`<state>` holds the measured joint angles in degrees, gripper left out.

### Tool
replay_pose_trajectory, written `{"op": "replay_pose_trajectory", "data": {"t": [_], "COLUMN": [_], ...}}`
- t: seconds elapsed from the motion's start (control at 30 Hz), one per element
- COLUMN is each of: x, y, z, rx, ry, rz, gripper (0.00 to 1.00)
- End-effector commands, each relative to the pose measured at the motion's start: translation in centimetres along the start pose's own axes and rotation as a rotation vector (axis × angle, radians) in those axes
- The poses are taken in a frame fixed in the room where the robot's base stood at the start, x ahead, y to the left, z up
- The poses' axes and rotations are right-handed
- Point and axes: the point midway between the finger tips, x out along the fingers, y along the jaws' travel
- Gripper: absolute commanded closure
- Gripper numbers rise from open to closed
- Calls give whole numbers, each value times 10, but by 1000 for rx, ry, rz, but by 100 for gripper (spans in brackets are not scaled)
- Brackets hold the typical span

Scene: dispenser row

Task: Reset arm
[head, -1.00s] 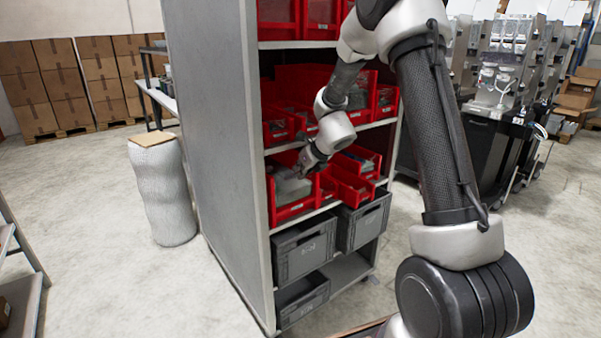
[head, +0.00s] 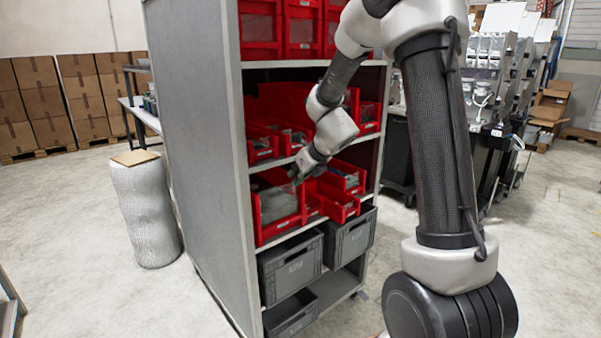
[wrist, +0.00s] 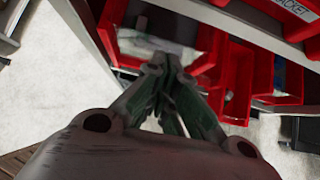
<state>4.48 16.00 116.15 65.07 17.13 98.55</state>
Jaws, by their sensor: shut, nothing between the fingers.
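My gripper (head: 297,176) is shut and empty. In the head view it hangs at the end of my arm (head: 335,128), just in front of the lower shelf of red bins. In the wrist view the closed fingers (wrist: 160,72) point toward a red bin with grey and clear packets in it. That large red bin (head: 262,234) stands on the shelf just left of and below the fingers in the head view. I cannot tell whether the fingertips touch its rim.
A grey shelf unit (head: 200,150) holds several red bins, with grey crates (head: 292,268) below. A wrapped white roll (head: 146,213) stands left of it. Stacked cartons (head: 30,105) are at the back left, and dispenser machines (head: 490,90) at the back right. Open floor (head: 545,255) lies at the right.

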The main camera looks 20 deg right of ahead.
Motion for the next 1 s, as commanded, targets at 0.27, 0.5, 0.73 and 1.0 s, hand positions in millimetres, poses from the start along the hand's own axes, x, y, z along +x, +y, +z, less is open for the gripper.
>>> {"op": "replay_pose_trajectory", "data": {"t": [0.27, 0.5, 0.73, 1.0], "x": [-34, -36, -53, -189], "y": [0, 3, 33, 62], "z": [0, -1, -57, -141], "rx": [0, -111, -873, -2084], "ry": [0, 4, 99, 93], "rz": [0, 12, 230, 612], "gripper": [100, 100, 100, 100]}}
